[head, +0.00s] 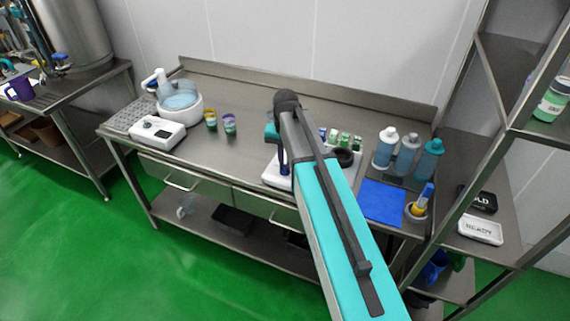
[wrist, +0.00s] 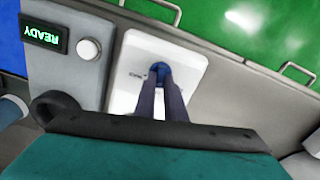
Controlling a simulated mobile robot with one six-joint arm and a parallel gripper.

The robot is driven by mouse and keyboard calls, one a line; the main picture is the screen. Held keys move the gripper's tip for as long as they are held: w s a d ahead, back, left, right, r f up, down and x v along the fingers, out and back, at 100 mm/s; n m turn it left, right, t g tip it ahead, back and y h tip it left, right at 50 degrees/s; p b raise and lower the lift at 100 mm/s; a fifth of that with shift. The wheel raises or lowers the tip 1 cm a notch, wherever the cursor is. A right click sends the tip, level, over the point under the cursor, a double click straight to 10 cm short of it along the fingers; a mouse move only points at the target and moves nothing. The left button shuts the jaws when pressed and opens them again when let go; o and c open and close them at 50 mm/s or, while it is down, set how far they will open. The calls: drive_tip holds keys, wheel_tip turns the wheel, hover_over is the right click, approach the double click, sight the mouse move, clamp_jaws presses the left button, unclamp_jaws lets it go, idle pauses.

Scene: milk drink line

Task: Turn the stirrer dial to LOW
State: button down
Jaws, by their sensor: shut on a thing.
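The stirrer is a white box (wrist: 135,97) on the steel bench, seen from above in the wrist view. It also shows in the head view (head: 270,181), partly hidden behind my arm. Its blue dial (wrist: 158,67) is on the top face. My gripper (wrist: 160,80) points down at the box, with its two dark fingers closed together on the dial. Small print beside the dial is partly covered and too small to read, so I cannot tell the dial's setting. In the head view, my arm hides the dial.
A grey unit with a lit READY display (wrist: 43,34) and a round white knob (wrist: 88,49) stands beside the stirrer. Bottles (head: 407,154), a blue mat (head: 383,200) and small vials (head: 345,141) are to the right. Two cups (head: 229,124) and a white device (head: 158,133) are left.

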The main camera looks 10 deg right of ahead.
sight(285, 166)
drive_tip(key=shift+m, duration=1)
drive_tip(key=c, duration=1.8)
unclamp_jaws()
drive_tip(key=shift+r, duration=0.15)
drive_tip(key=shift+r+b, duration=1.9)
drive_tip(key=shift+r, duration=4.9)
